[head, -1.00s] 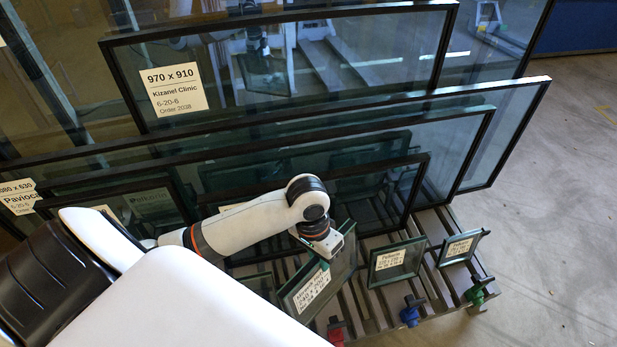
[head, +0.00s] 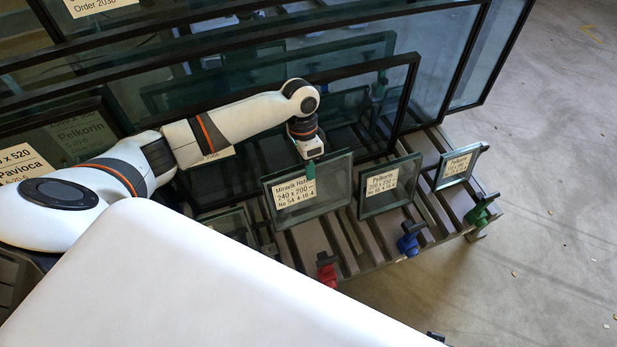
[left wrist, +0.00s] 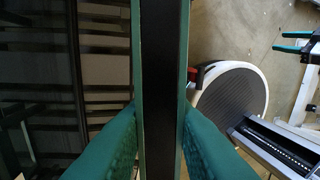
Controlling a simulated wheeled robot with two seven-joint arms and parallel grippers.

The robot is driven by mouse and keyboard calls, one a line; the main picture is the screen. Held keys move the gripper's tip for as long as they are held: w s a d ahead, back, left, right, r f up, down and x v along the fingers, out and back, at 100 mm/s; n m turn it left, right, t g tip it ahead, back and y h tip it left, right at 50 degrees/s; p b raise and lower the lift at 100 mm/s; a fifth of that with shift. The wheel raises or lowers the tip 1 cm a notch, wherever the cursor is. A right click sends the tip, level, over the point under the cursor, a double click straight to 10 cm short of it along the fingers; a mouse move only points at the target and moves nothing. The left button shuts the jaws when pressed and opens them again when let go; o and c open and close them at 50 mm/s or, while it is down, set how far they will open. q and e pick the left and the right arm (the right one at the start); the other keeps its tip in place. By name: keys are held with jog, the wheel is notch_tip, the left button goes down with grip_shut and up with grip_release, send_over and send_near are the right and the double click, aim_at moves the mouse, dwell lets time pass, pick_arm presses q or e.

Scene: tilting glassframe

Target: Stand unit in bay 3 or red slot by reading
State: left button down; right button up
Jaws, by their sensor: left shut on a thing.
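My left gripper (head: 309,170) is shut on the top edge of a small glass unit (head: 330,190). The unit's label reads about "Mirwik Ho…", "240 x 200", "No 54 4-16-4". It stands nearly upright over the slatted rack, behind the red clamp (head: 327,270); whether its lower edge touches the rack cannot be told. In the left wrist view, teal fingers (left wrist: 160,140) grip both sides of the unit's dark edge (left wrist: 160,70). My right gripper (left wrist: 290,42) shows at that view's top right, its teal fingers apart and empty.
Two small Pelkorin units stand to the right, a nearer one (head: 375,190) by the blue clamp (head: 408,243) and another (head: 452,168) by the green clamp (head: 483,210). Large framed panes (head: 412,95) lean behind. Another small pane (head: 228,222) sits left.

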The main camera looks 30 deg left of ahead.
pick_arm(q)
jog(key=shift+m, duration=0.4)
jog(key=w+a+f+b, duration=0.1)
jog(key=w+f+b, duration=0.1)
jog(key=f, duration=0.1)
jog(key=shift+w+a, duration=0.3)
jog(key=shift+a, duration=0.1)
pick_arm(e)
jog(key=shift+w+r, duration=0.35)
jog(key=shift+w, duration=0.2)
pick_arm(q)
jog(key=shift+r, duration=0.1)
pick_arm(e)
jog(key=shift+f, duration=0.2)
